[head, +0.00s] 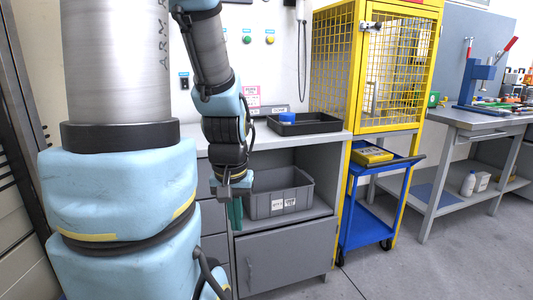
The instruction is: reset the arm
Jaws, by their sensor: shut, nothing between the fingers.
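My arm hangs down from the upper middle of the head view, bent at its dark and light blue joints. My gripper (236,214) points downward at its lower end. It is shut and holds nothing. It is in front of the grey cabinet's open shelf (322,208), just left of the grey bin (297,201) in the picture. I cannot tell how far it is from the bin.
A black tray (318,123) with a blue item (287,117) lies on the counter. A yellow mesh cage (345,60) and a blue cart (372,232) with a yellow box (372,155) stand to the right. A workbench (475,118) is farther right. Floor in front is clear.

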